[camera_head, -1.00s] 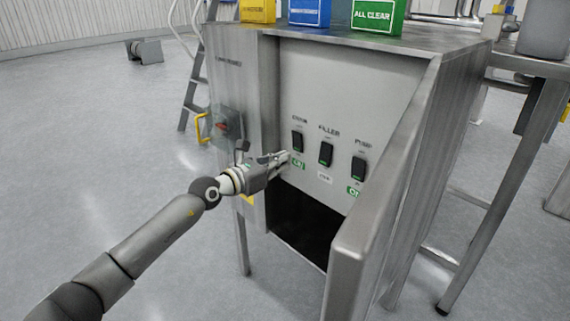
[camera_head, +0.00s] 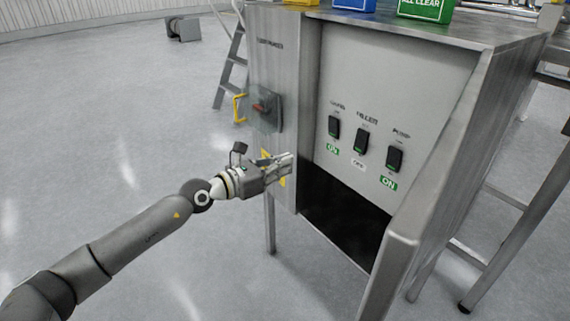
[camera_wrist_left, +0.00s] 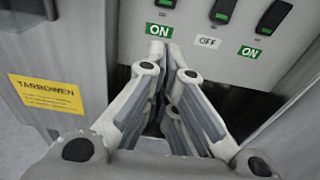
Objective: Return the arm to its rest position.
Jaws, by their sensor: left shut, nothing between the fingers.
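My left gripper (camera_head: 284,164) is shut and empty. In the head view it is in front of the left edge of the cabinet's open bay, below and left of the switches, apart from them. In the left wrist view its fingers (camera_wrist_left: 165,60) meet below the left switch's green ON label (camera_wrist_left: 160,30). The arm reaches in from the lower left, extended. My right gripper does not show.
The steel cabinet (camera_head: 272,60) carries three black rocker switches, the middle one (camera_head: 362,142) labelled OFF in the wrist view.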

